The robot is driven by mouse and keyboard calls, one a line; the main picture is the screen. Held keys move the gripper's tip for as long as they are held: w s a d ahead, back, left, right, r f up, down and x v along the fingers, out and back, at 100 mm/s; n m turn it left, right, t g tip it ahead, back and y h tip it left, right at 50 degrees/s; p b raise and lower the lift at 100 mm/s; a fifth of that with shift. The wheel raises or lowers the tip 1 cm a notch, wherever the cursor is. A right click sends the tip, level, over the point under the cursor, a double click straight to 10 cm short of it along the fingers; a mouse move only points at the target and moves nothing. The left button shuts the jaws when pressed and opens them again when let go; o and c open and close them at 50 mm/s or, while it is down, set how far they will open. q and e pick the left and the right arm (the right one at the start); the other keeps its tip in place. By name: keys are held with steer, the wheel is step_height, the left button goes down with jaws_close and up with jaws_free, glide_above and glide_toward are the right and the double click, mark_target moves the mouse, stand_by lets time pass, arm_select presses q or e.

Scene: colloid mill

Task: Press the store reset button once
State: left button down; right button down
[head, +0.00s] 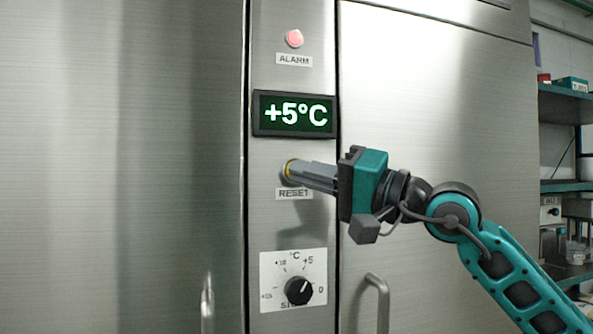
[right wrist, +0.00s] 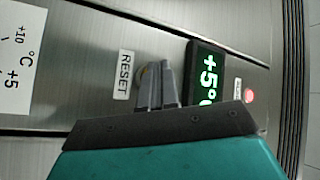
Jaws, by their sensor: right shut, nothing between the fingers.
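My left gripper is not in view.
Above the button are a green +5°C display (head: 295,114) and a red alarm lamp (head: 294,38). Below is a temperature knob (head: 299,290). Door handles (head: 378,303) (head: 207,307) stick out at the bottom. Shelves (head: 566,186) stand at the far right.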

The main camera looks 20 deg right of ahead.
steer(key=shift+w, duration=0.2)
steer(key=shift+s, duration=0.1)
stand_by(0.4)
steer(key=shift+s+b, duration=0.5)
steer(key=shift+s, duration=0.2)
steer(key=shift+s, duration=0.1)
steer(key=s+b, duration=0.2)
steer(key=s, duration=0.3)
steer(key=shift+d, duration=0.1)
stand_by(0.6)
